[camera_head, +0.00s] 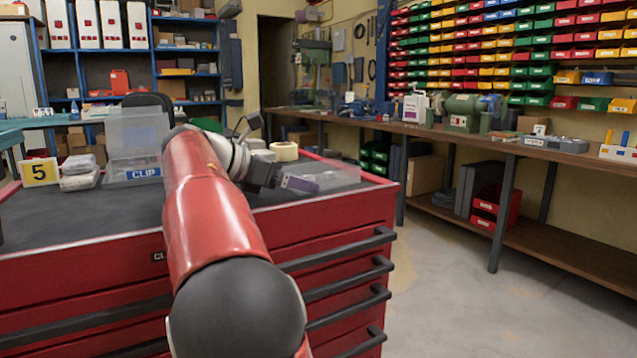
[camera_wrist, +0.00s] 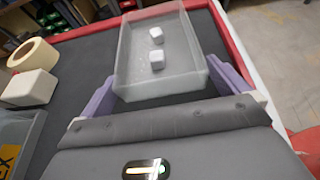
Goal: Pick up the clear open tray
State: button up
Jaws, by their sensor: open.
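The clear open tray (camera_head: 338,174) lies near the right end of the red tool cabinet's dark top. In the wrist view the clear open tray (camera_wrist: 161,84) has two small white blocks inside it. My gripper (camera_head: 300,184) is at the tray's near side. In the wrist view my gripper (camera_wrist: 160,92) is open, with one purple finger on each side of the tray's near end. I cannot tell whether the fingers touch the tray walls.
A tape roll (camera_head: 284,152) and a white block (camera_wrist: 29,88) are left of the tray. A workbench (camera_head: 470,140) runs along the right wall.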

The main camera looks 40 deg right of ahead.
jog(key=shift+d+f, duration=0.1)
jog(key=shift+d, duration=0.05)
jog(key=c, duration=0.8)
